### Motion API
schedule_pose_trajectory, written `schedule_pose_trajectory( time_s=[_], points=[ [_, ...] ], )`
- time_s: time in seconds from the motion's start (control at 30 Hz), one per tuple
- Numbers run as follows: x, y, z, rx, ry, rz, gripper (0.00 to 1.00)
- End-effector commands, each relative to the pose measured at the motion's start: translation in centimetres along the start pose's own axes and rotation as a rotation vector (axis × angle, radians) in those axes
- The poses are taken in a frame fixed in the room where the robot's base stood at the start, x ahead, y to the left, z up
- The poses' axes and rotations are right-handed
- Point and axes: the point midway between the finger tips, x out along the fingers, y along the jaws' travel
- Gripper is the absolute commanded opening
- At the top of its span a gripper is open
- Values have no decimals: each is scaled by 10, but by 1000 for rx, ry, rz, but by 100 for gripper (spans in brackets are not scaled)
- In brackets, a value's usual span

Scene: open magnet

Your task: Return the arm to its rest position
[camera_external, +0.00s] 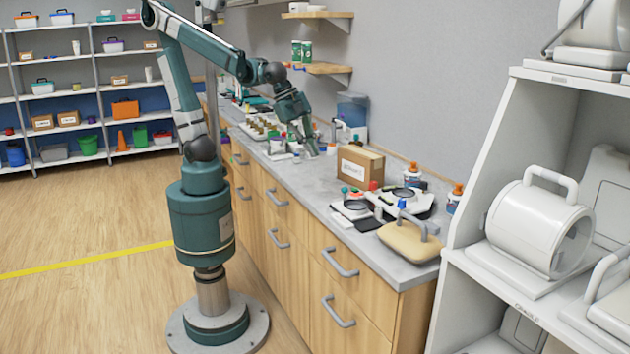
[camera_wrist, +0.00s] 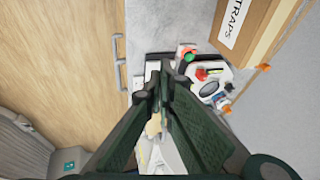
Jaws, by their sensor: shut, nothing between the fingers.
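My arm is green and grey and stands on a round base on the floor at the left of the counter in the external view. It reaches up and across, and its end hangs over the counter (camera_external: 385,257). My gripper (camera_external: 305,143) points down beside a tray of small items, near the back wall. In the wrist view my gripper (camera_wrist: 160,85) has its dark fingers together at the tips, with nothing held. Behind the fingers lie pale devices, partly hidden by them.
A cardboard box (camera_external: 360,168) stands on the counter, its label partly reading "TRAPS" in the wrist view (camera_wrist: 262,30). Magnifier devices (camera_external: 408,198), bottles (camera_external: 412,174) and a tan basket-like item (camera_external: 408,242) lie nearer. Shelving (camera_external: 470,180) stands right. The floor (camera_external: 90,300) at left is clear.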

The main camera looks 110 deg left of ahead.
Motion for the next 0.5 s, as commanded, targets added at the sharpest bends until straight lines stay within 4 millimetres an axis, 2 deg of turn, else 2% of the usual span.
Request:
schedule_pose_trajectory(
  time_s=[0.1, 0.5],
  points=[
    [-8, 1, 21, -85, 15, -7, 0],
    [-28, 9, 81, -368, 74, -27, 0]
  ],
)
